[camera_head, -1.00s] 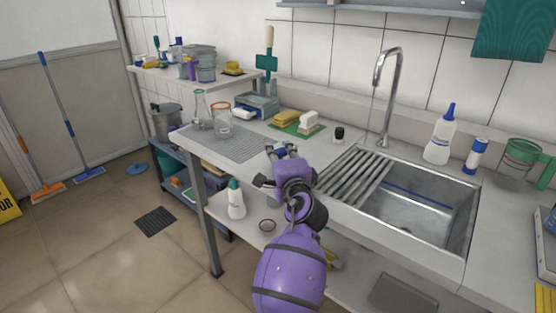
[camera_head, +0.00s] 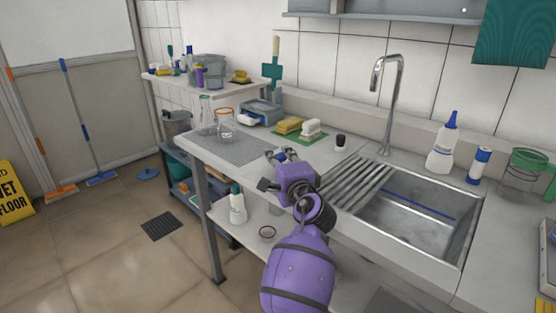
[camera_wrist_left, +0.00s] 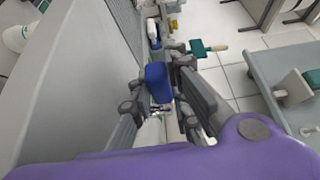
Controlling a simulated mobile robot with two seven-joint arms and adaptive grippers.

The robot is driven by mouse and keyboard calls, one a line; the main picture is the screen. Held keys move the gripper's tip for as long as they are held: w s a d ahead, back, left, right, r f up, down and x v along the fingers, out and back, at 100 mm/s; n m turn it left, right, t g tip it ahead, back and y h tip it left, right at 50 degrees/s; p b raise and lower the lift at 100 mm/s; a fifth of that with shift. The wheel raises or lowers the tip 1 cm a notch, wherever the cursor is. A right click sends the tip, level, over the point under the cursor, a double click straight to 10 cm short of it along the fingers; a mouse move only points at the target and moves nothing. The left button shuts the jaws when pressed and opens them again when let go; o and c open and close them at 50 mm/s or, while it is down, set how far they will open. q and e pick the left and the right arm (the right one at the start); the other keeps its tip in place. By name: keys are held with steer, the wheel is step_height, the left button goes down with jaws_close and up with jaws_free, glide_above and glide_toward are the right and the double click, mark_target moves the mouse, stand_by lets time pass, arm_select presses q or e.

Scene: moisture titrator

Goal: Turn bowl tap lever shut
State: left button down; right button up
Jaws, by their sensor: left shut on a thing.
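My left gripper (camera_head: 277,157) reaches over the front edge of the worktop, left of the sink. In the left wrist view its dark fingers (camera_wrist_left: 172,107) are closed around a blue block-like piece (camera_wrist_left: 157,78), which looks like the lever's handle. In the head view the gripper hides most of what it holds. A chrome gooseneck tap (camera_head: 391,100) stands behind the sink (camera_head: 425,212), its spout pointing down at the left. I see no clear water stream under the spout. I cannot make out the lever's angle. My right gripper is not in view.
Ribbed drainboard (camera_head: 352,184) lies right of my gripper. A beaker (camera_head: 226,127) and a flask (camera_head: 206,117) stand on the mat to its left. Sponges (camera_head: 290,126) and a black-capped bottle (camera_head: 340,143) are behind. A white bottle (camera_head: 237,206) stands on the shelf below.

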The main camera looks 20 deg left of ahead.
arm_select(q)
steer(key=shift+f, duration=0.1)
steer(key=c, duration=1.6)
jaws_free()
steer(key=shift+c, duration=0.2)
steer(key=v, duration=1.2)
